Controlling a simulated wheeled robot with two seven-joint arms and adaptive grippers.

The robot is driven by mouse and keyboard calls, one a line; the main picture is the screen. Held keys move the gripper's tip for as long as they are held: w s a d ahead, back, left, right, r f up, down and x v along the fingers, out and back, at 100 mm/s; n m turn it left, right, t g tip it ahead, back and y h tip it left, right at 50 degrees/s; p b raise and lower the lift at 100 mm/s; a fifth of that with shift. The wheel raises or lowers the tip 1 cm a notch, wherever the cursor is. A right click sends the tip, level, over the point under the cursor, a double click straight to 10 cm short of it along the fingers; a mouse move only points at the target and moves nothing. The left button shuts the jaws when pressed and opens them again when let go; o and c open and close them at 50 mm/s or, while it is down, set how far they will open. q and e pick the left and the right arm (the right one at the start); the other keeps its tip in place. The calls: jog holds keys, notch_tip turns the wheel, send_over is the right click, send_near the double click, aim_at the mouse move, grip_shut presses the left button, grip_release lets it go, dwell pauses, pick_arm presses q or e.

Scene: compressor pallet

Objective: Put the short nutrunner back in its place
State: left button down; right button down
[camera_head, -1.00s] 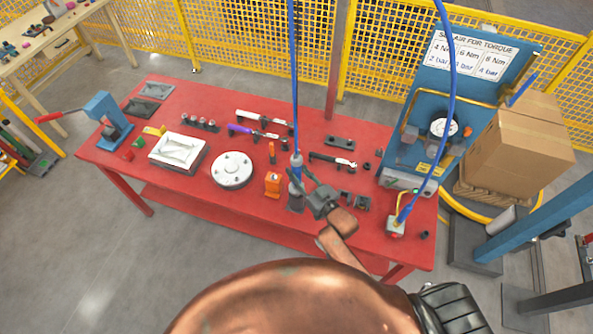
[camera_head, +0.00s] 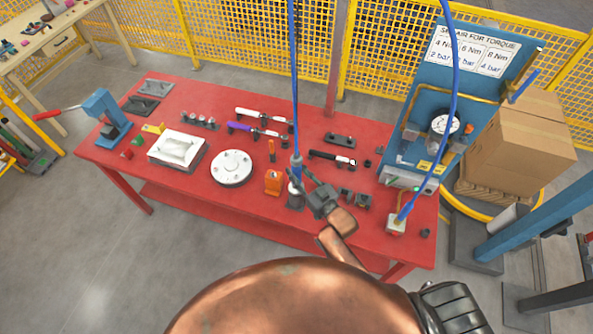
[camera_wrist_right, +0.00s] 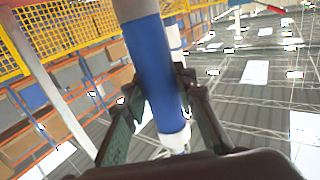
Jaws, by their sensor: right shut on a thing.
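The short nutrunner (camera_head: 297,170) is a slim upright tool with a blue and grey body, hanging on a blue hose from above. My right gripper (camera_head: 309,186) is shut on it. In the right wrist view the nutrunner's blue body (camera_wrist_right: 157,75) stands between the two fingers of the right gripper (camera_wrist_right: 160,110). Its lower end is at a dark grey holder (camera_head: 295,201) on the red table; whether it is fully seated I cannot tell. My left gripper is not in view.
On the red table (camera_head: 205,203) are an orange block (camera_head: 273,182) just left of the nutrunner, a round white flange (camera_head: 232,167), torque wrenches (camera_head: 262,131) and small dark parts (camera_head: 362,200). The blue air panel (camera_head: 425,120) stands at the right.

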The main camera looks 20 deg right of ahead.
jog(key=shift+f+b, duration=0.25)
jog(key=shift+b, duration=0.05)
jog(key=c, duration=1.5)
grip_release()
jog(key=shift+f, duration=0.1)
jog(key=shift+s+f, duration=0.1)
jog(key=shift+f, duration=0.15)
jog(key=v, duration=1.2)
jog(key=shift+r, duration=0.2)
jog(key=shift+d, duration=0.1)
